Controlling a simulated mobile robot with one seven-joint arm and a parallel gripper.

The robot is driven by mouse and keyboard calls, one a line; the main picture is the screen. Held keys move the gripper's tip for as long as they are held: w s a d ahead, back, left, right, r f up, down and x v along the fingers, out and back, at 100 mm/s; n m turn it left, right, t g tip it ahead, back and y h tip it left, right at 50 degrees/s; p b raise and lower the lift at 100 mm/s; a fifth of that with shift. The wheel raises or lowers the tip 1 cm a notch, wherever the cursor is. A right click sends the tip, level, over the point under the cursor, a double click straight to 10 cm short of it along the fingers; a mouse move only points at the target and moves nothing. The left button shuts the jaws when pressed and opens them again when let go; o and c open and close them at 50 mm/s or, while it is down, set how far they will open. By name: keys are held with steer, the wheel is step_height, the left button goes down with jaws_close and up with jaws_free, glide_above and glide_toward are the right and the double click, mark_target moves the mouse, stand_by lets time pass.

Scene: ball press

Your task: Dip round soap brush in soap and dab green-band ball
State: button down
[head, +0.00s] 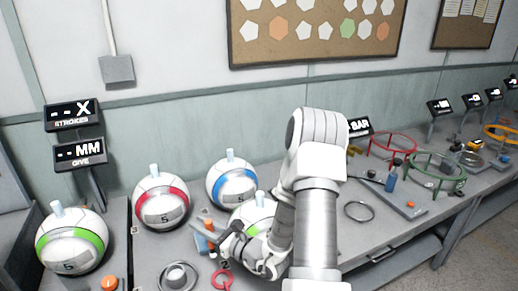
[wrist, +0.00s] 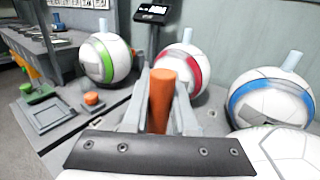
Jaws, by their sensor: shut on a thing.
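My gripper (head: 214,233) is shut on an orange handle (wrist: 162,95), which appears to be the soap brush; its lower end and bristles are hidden. One green-band ball (head: 72,243) sits at the far left of the bench and shows at upper left in the wrist view (wrist: 104,60). Another ball with a green band (head: 248,214) is partly hidden behind my arm, close to my gripper. A round grey-rimmed dish (head: 178,276) lies at the front, left of my gripper; I cannot tell whether it holds soap.
A red-band ball (head: 160,203) and a blue-band ball (head: 231,185) stand behind my gripper, each with a pale plug on top. An orange button (head: 110,284) is at front left. A red ring (head: 221,280) lies in front. Ring stands (head: 437,167) are at right.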

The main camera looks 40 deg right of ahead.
steer(key=s+d+r+m+t+h+p, duration=0.15)
steer(key=d+r+m+h+p, duration=0.35)
steer(key=d+r, duration=1.25)
step_height(320, 180, down, 7)
steer(key=n+b, duration=0.1)
steer(key=b, duration=0.3)
steer(key=shift+s+d+f+h, duration=0.2)
steer(key=shift+s+d+h, duration=0.05)
steer(key=shift+s+h, duration=0.15)
steer(key=shift+f+b, duration=0.75)
steer(key=shift+b, duration=0.65)
steer(key=shift+r, duration=0.15)
step_height(320, 180, up, 7)
steer(key=p, duration=0.4)
steer(key=shift+p, duration=0.35)
steer(key=shift+f, duration=0.2)
